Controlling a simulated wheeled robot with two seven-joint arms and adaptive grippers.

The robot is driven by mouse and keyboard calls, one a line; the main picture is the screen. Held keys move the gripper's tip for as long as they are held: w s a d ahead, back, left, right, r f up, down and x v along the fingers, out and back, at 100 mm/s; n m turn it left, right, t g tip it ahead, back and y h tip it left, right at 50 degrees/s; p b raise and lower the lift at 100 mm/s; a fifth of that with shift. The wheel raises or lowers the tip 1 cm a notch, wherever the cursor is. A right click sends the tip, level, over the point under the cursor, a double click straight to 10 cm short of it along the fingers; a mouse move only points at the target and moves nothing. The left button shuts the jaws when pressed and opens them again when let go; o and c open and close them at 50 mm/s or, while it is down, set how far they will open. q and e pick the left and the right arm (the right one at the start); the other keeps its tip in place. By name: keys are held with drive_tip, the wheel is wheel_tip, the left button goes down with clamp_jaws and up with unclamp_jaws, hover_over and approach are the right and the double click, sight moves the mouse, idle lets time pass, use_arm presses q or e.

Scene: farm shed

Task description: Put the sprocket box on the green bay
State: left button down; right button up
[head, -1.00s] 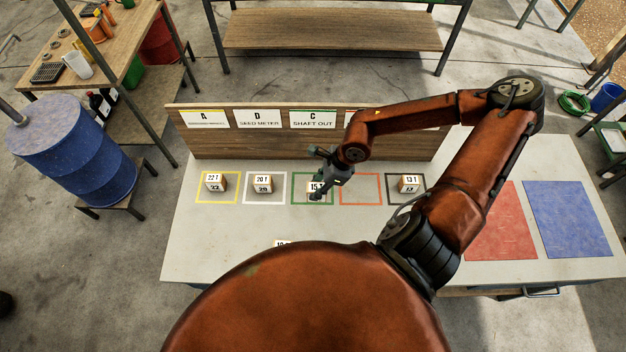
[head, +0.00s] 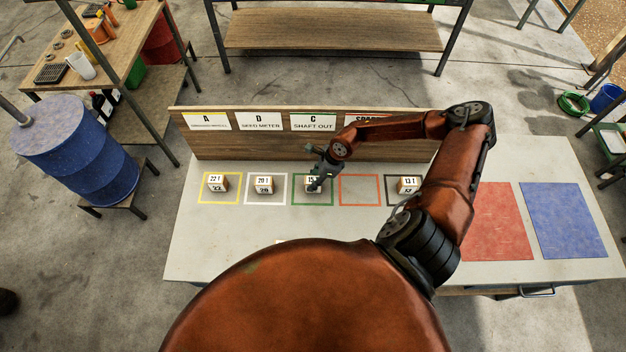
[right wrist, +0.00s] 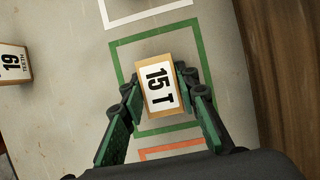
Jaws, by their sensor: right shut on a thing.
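The sprocket box labelled 15 T (right wrist: 159,86) lies inside the green-outlined bay (right wrist: 196,50) in the right wrist view. In the head view the box (head: 313,183) is partly hidden by my right gripper (head: 318,180), and the green bay (head: 297,204) surrounds it. My right gripper (right wrist: 158,98) has its fingers on both sides of the box and is shut on it. I cannot tell whether the box touches the table. My left gripper is not in view.
Boxes marked 22 T (head: 217,183) and 20 T (head: 264,185) stand in the yellow and white bays. A 13 T box (head: 408,185) stands in the dark bay. The orange bay (head: 360,203) is empty. A label board (head: 260,147) rises behind. A 19 box (right wrist: 12,65) lies apart.

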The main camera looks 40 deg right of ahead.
drive_tip(key=o, duration=1.2)
drive_tip(key=shift+o, duration=0.2)
drive_tip(key=b+v, duration=0.1)
drive_tip(key=v, duration=1.1)
